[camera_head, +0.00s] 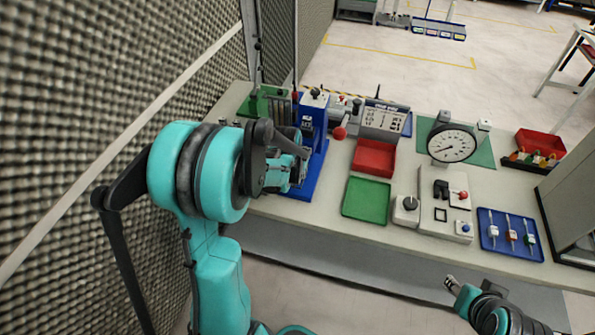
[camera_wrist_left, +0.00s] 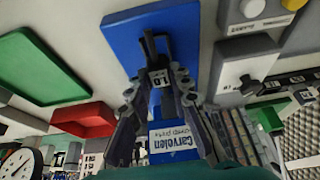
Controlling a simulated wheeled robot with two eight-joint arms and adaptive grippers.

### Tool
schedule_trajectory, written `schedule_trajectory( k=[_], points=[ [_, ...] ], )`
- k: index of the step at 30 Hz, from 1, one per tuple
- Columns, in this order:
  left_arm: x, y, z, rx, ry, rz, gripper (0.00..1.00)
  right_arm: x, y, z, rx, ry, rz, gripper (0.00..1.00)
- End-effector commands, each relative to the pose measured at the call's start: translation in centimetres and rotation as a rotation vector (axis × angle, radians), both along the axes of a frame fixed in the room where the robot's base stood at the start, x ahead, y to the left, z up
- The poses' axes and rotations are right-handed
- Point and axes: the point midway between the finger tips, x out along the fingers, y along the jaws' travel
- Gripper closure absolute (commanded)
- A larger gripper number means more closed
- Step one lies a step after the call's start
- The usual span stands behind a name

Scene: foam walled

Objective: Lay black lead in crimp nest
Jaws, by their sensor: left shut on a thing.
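The blue press (camera_head: 313,112) stands on a blue base plate (camera_head: 308,183) at the bench's left part. In the left wrist view its blue base plate (camera_wrist_left: 118,30) and white lettered label (camera_wrist_left: 174,141) show. My left gripper (camera_head: 297,167) is in front of the press, low over the plate; in the left wrist view its fingers (camera_wrist_left: 156,88) flank part of the press. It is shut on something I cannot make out. I cannot clearly see the black lead or the crimp nest. My right gripper (camera_head: 451,283) is off the bench's front edge, its jaws too small to judge.
A green tray (camera_head: 367,199) and a red bin (camera_head: 374,157) sit right of the press. Further right are a switch box (camera_head: 433,215), a dial gauge (camera_head: 451,146) and a blue tray (camera_head: 511,246). A green block (camera_head: 262,103) stands left. A foam wall (camera_head: 75,90) borders the left.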

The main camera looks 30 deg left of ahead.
Motion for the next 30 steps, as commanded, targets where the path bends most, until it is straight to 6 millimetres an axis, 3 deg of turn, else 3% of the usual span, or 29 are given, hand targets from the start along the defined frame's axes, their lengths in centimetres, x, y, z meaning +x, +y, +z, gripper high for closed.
schedule_trajectory(
  k=[6, 30],
  points=[
    [0.01, 0.0, -1.52, 0.0, 0.0, 0.0, 1.0, 0.0, 0.0, -1.38, 0.0, 0.0, 0.0, 0.6],
    [0.0, 0.0, -1.57, 0.0, 0.0, 0.0, 1.0, 0.0, 0.0, -1.57, 0.0, 0.0, 0.0, 0.6]
  ],
)
